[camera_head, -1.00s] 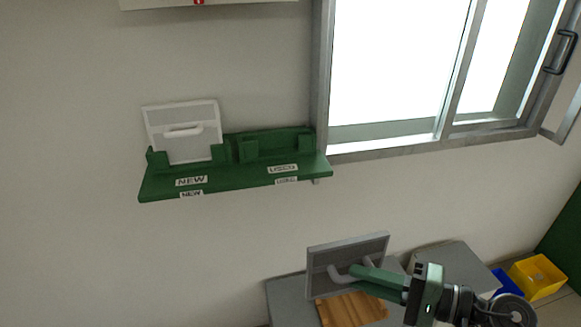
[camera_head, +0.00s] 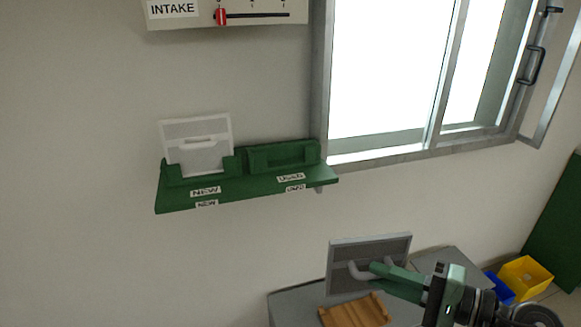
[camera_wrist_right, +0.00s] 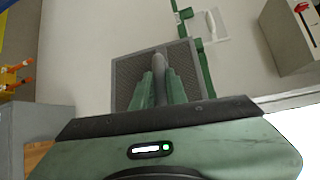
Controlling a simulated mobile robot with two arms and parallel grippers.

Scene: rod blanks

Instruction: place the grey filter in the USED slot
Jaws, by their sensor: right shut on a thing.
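The grey filter (camera_head: 342,257) is a square framed panel with a grey handle. My right gripper (camera_head: 378,272) is shut on its handle and holds it upright in the air, below and right of the green shelf (camera_head: 240,190). In the right wrist view the grey filter (camera_wrist_right: 128,88) lies beyond the fingers (camera_wrist_right: 160,85). The USED slot (camera_head: 284,158), on the right of the shelf, is empty. A white filter (camera_head: 197,132) stands in the NEW slot on the left. My left gripper is not in view.
A grey bench (camera_head: 290,306) with a wooden block (camera_head: 355,312) stands below the filter. Yellow (camera_head: 530,280) and blue (camera_head: 497,288) bins are at the lower right. A window (camera_head: 395,80) is right of the shelf. An INTAKE panel (camera_head: 270,12) hangs above.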

